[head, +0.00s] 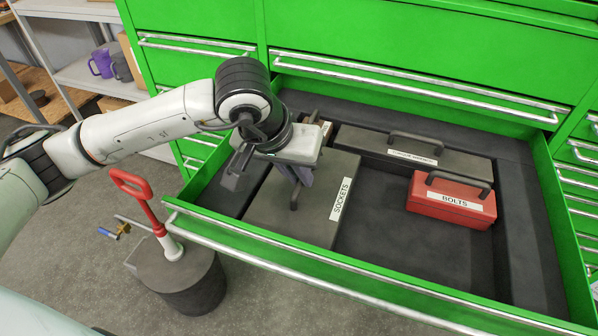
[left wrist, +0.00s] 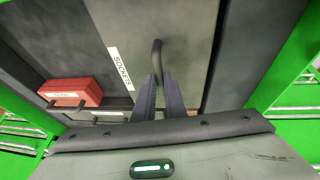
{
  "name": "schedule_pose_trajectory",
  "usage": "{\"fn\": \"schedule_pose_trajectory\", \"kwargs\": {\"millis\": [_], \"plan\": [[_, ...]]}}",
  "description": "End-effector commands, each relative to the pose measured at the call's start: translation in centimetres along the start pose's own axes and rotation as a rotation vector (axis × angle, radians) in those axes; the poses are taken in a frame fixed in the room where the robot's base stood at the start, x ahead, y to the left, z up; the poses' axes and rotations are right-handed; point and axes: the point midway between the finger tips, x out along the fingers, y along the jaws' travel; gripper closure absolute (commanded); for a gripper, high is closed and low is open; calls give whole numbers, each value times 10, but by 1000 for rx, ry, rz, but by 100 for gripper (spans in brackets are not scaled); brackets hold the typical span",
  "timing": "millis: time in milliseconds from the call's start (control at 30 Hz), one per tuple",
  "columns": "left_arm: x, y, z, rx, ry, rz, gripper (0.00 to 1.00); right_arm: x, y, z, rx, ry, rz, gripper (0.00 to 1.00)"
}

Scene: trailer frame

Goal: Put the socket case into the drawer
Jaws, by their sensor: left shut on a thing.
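The socket case (head: 270,208) is a flat dark grey case with a white SOCKETS label and a dark handle. It lies flat within the outline of the open green drawer (head: 330,262), in the left front part; I cannot tell whether it rests on the drawer floor. My left gripper (head: 300,176) is above the case, with its fingers shut on the handle. In the left wrist view the fingers (left wrist: 160,88) close around the handle (left wrist: 157,58), and the case (left wrist: 190,40) fills the middle. My right gripper is not in view.
A red BOLTS case (head: 450,203) and a long grey labelled case (head: 455,162) share the drawer. Bare drawer floor (head: 375,225) shows between the socket and bolts cases. A dark cylinder (head: 180,278) with a red-handled tool stands on the floor at the left.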

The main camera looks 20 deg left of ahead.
Motion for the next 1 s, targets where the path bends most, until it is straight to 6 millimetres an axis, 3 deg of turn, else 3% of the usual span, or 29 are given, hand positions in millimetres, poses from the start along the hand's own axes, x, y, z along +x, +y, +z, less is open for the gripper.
{"fn": "schedule_pose_trajectory", "kwargs": {"millis": [33,67,167,567,667,1000], "plan": [[1,0,-1,0,8,3,100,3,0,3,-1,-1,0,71],[3,0,1,0,0,0,88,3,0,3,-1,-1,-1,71],[1,0,1,0,0,0,71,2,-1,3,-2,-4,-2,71],[-4,0,-1,0,1,0,71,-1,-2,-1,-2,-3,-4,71],[-17,0,-2,0,5,1,71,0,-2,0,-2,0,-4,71],[-90,0,-1,1,5,0,71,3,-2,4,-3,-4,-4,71]]}}
